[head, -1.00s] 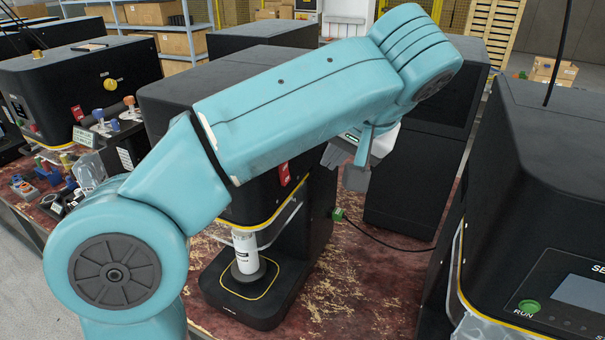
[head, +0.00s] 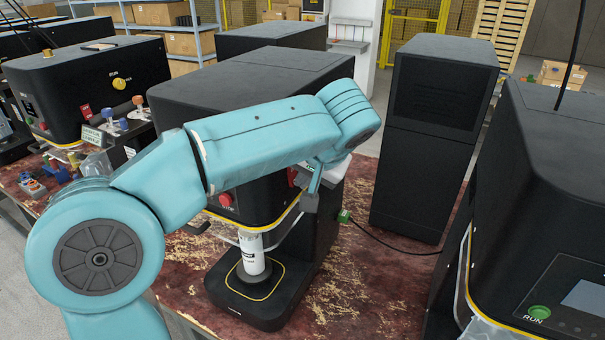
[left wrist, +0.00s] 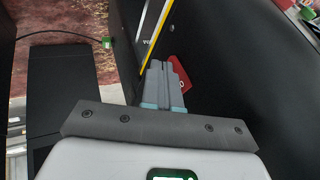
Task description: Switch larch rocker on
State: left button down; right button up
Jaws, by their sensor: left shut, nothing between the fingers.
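My left gripper (head: 309,204) is shut and empty, at the side of the middle black seamer (head: 250,80). In the left wrist view its closed grey fingers (left wrist: 165,80) point along the black housing. A red plate (left wrist: 184,78) on that housing shows just right of the fingers, partly covered by them; I cannot tell whether they touch. In the head view only a sliver of the red plate (head: 292,177) shows behind my arm. No rocker marked larch can be made out. My right gripper is not in view.
A white can (head: 252,255) stands on the middle seamer's base. A green connector (head: 344,216) with a black cable lies right of it. A tall black cabinet (head: 430,140) and another seamer (head: 560,200) stand to the right. The worn red table (head: 365,290) is clear in front.

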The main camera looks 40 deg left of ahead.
pick_arm(q)
jog(key=shift+a, duration=0.1)
jog(key=shift+a+f, duration=0.1)
jog(key=shift+a, duration=0.15)
dwell(0.4)
